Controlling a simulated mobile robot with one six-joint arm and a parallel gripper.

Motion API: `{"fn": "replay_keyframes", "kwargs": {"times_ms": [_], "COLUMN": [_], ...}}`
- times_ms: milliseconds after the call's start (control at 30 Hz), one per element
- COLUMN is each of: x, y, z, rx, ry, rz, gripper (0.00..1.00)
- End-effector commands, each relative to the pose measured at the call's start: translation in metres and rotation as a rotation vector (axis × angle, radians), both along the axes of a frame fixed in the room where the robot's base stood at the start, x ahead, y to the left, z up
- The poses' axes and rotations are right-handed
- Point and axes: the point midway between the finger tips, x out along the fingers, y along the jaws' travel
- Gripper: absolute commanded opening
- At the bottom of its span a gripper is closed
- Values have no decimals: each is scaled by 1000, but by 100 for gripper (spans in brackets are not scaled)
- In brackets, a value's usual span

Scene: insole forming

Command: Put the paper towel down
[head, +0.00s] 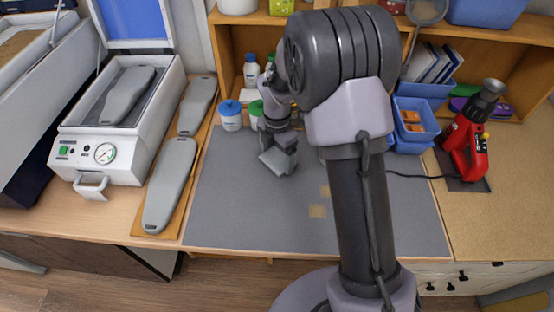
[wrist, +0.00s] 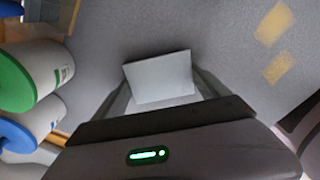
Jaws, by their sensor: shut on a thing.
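The paper towel is a folded, pale grey-white rectangular pad (wrist: 160,78). In the wrist view it sits between the two fingers of my gripper (wrist: 163,92), which are shut on it. In the head view my gripper (head: 280,157) is low over the grey mat (head: 230,200), near its back middle, just right of the lidded jars.
A blue-lidded jar (head: 230,116) and a green-lidded jar (wrist: 28,80) stand close left of my gripper. Blue bins (head: 411,130) and a red tool (head: 467,140) are at the right. Grey insoles (head: 170,185) lie left. The mat's front left is clear.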

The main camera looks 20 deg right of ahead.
Motion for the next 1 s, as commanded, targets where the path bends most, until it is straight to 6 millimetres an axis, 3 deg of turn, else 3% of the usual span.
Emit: {"fn": "replay_keyframes", "kwargs": {"times_ms": [300, 333, 400, 733, 1000], "x": [1, 1, 1, 1, 2], "y": [0, 0, 0, 0, 0], "z": [-3, -4, -3, 3, 77], "rx": [0, 0, 0, 0, 0], "ry": [-2, -2, -2, -3, -7], "rz": [-1, -1, -1, -1, -1], "gripper": [34, 87, 100, 100, 100]}}
